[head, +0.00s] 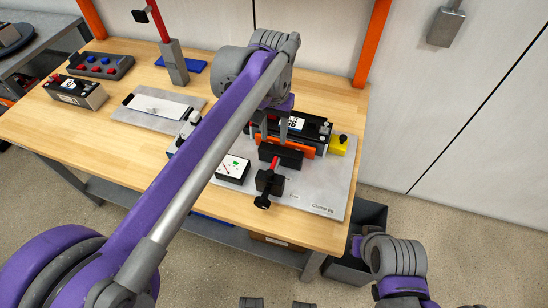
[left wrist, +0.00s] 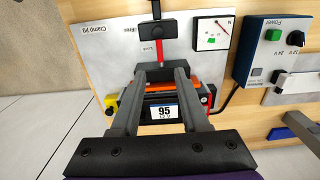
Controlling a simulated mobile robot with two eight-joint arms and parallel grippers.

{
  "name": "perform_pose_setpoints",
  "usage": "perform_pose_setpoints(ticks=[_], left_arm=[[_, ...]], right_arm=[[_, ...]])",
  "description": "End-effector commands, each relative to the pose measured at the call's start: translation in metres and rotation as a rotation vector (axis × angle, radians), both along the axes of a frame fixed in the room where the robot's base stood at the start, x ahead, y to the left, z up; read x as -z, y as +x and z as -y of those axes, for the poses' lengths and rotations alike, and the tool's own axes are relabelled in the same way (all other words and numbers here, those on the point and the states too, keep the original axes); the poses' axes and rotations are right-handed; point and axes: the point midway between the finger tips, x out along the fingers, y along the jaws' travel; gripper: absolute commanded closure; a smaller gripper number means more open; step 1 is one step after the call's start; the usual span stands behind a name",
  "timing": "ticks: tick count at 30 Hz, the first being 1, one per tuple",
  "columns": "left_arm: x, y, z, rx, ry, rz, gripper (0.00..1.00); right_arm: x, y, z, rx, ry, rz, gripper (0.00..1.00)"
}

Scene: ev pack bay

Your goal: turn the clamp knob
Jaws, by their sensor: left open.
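The clamp jig's grey plate (head: 322,196) lies on the bench. Its black clamp knob (head: 262,202) sticks out toward the front from a black block (head: 269,181) with a red part on top. In the left wrist view the knob (left wrist: 156,8) shows at the top edge, beyond the red rod (left wrist: 160,52). My left gripper (head: 274,133) is open, pointing down above the battery module (head: 318,130) and the orange strip. In the left wrist view its fingers (left wrist: 161,72) are apart, with nothing held, short of the knob. Two grey tips of my right gripper (head: 277,303) show apart at the bottom edge.
A gauge (head: 232,168) stands left of the knob, and a yellow piece (head: 339,145) sits right of the module. A power box (left wrist: 273,48) is near the gauge. A red post (head: 173,62) and another battery (head: 75,92) are farther left. The plate's front right is clear.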

Motion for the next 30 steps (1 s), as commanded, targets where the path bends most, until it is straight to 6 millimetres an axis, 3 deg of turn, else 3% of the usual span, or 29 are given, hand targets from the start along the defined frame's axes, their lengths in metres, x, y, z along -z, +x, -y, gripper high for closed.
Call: perform_pose_setpoints(ticks=[5, 19, 30], left_arm=[[0.014, 0.002, 0.002, 0.002, 0.002, -0.006, 0.55], [0.095, 0.002, 0.001, 0.002, 0.002, -0.004, 0.55], [0.107, 0.001, 0.001, 0.002, 0.002, -0.004, 0.55]], right_arm=[[0.002, 0.0, 0.0, 0.0, 0.0, -0.001, 1.0], [0.009, -0.002, 0.0, 0.0, 0.0, -0.004, 1.0], [0.009, -0.002, 0.0, 0.0, 0.0, -0.004, 1.0]])
